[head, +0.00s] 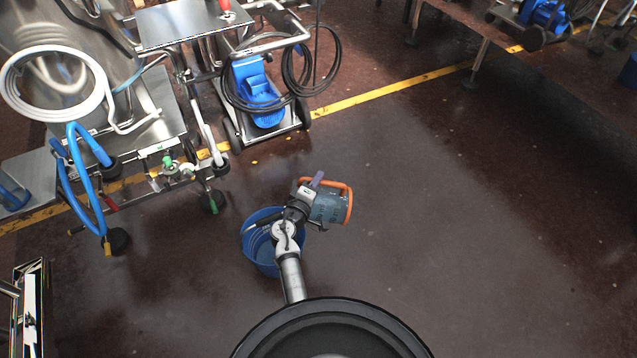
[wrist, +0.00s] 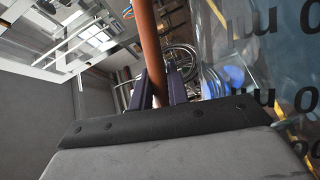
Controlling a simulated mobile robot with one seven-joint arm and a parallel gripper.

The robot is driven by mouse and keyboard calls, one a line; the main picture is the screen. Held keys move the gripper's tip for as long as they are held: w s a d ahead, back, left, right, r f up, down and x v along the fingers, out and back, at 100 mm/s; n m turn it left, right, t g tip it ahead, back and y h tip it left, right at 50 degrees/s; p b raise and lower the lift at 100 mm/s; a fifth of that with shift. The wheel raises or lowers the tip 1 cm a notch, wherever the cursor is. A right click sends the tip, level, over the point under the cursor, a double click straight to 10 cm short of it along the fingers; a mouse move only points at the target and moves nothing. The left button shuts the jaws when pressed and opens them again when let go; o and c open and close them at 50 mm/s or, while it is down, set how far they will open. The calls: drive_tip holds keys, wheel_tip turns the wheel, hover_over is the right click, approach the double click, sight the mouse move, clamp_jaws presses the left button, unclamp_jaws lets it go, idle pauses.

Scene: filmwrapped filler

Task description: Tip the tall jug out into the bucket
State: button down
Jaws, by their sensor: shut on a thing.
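The tall jug (head: 328,208) is blue-grey with an orange handle and an orange band at its right end. My gripper (head: 316,180) is shut on the orange handle, which also shows as a brown-orange bar (wrist: 151,50) between the dark fingers in the wrist view. The jug lies across the head view, tilted well over, with its orange end to the right. I cannot tell whether its mouth faces me. The blue bucket (head: 264,263) stands on the floor left of and below the jug, partly hidden by my arm. The jug's lettered, glossy side (wrist: 285,60) fills the wrist view's right.
A steel machine with a blue motor (head: 258,92) and black hoses stands behind. A wheeled steel frame with blue hoses (head: 82,165) stands at the left. A yellow line (head: 395,90) crosses the floor. The dark floor (head: 460,230) to the right is clear.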

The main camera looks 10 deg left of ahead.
sight(305, 178)
drive_tip(key=shift+a+r, duration=0.2)
drive_tip(key=shift+a+r+n+t+b, duration=0.3)
drive_tip(key=shift+a+r+n+b, duration=0.1)
drive_tip(key=shift+a+n, duration=0.2)
drive_tip(key=shift+a+r, duration=0.1)
drive_tip(key=shift+a, duration=0.2)
drive_tip(key=shift+s+a+r+n+b, duration=0.15)
drive_tip(key=shift+a+r+n+b, duration=0.1)
drive_tip(key=shift+a+n+b, duration=0.3)
drive_tip(key=shift+a+r+t, duration=0.1)
drive_tip(key=shift+a+t, duration=0.2)
drive_tip(key=shift+a, duration=0.05)
drive_tip(key=shift+a+r+n+b, duration=0.15)
drive_tip(key=shift+a+n+b, duration=0.15)
drive_tip(key=shift+a+n, duration=0.2)
idle(1.1)
